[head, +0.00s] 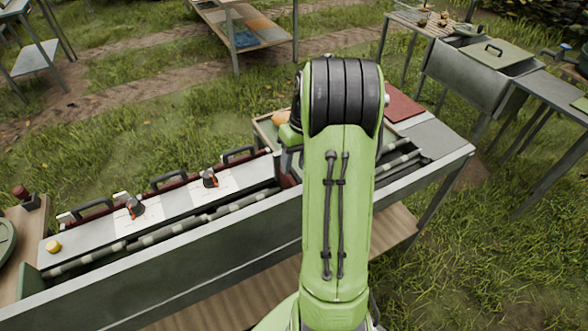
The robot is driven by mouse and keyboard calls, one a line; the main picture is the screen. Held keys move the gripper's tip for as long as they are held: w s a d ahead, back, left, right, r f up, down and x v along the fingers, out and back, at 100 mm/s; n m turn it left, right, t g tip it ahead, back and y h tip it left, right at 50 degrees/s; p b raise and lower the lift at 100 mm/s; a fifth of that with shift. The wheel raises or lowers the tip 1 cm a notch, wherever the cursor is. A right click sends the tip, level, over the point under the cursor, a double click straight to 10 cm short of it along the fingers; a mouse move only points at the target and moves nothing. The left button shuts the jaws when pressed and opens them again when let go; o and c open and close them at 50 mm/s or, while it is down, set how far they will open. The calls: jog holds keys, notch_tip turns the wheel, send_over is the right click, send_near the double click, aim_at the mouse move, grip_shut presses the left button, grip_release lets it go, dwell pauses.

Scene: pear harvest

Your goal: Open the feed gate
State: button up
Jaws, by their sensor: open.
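A long grey sorting bench (215,262) with a channel of dark and light rollers (215,213) runs from lower left to the centre right. Several black handles (168,181) stand along its back edge by dark red panels. Two small orange and black levers (135,208) (209,178) sit on the white and grey top strip. I cannot tell for certain which part is the feed gate; my green arm covers the bench's middle right. My gripper is not visible, as the arm's upper links hide that area.
A yellow button (53,246) is at the bench's left end. A wooden tray (262,132) with a yellowish fruit (281,117) lies beside my arm. A red panel (403,106) is right of it. A grey lidded bin (480,75) and tables stand behind on grass.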

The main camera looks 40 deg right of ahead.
jog(key=shift+f, duration=0.65)
grip_shut()
jog(key=shift+r, duration=0.15)
notch_tip(320, 180, up, 8)
jog(key=p, duration=0.6)
jog(key=shift+f+p, duration=0.25)
jog(key=shift+p, duration=0.05)
jog(key=shift+f, duration=0.1)
jog(key=shift+a, duration=0.1)
grip_release()
jog(key=shift+f, duration=0.1)
